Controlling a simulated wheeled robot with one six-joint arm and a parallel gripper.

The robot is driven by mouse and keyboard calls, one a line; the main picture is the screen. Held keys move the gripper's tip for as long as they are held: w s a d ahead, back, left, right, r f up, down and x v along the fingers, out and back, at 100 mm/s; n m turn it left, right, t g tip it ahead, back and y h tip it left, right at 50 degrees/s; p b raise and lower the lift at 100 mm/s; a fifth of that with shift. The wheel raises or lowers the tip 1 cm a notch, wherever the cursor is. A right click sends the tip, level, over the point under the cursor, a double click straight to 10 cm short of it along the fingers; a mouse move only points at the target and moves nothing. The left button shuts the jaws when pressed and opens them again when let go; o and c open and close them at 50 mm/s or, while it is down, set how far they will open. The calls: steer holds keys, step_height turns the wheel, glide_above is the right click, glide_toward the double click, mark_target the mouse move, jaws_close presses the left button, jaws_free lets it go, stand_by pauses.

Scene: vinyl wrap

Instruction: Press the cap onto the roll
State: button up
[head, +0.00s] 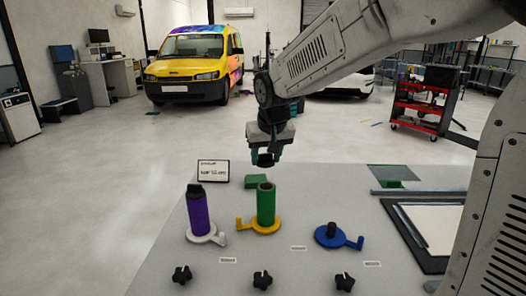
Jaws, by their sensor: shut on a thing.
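My gripper (265,157) hangs from the arm above the table and points down. It is shut on a small dark cap (264,160), mostly hidden between the teal fingers. Just below it in the picture a green roll (266,206) stands upright on a yellow holder (268,227); its top looks open. A gap shows between the cap and the roll, but I cannot tell how well they line up in depth. A purple roll (197,216) stands on a white holder (205,239) to the left, with a black cap (195,188) on top.
A blue holder (335,238) with a bare dark peg is at the right. Black knobs (262,279) lie along the front of the grey table (300,275). A small sign (213,171) and a green block (255,181) are behind. A framed board (425,225) is at the right.

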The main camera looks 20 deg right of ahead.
steer(key=shift+d+f, duration=0.1)
steer(key=shift+f, duration=2.95)
steer(key=shift+s+f, duration=0.1)
steer(key=shift+s, duration=0.1)
steer(key=o, duration=1.5)
steer(key=shift+r, duration=3.5)
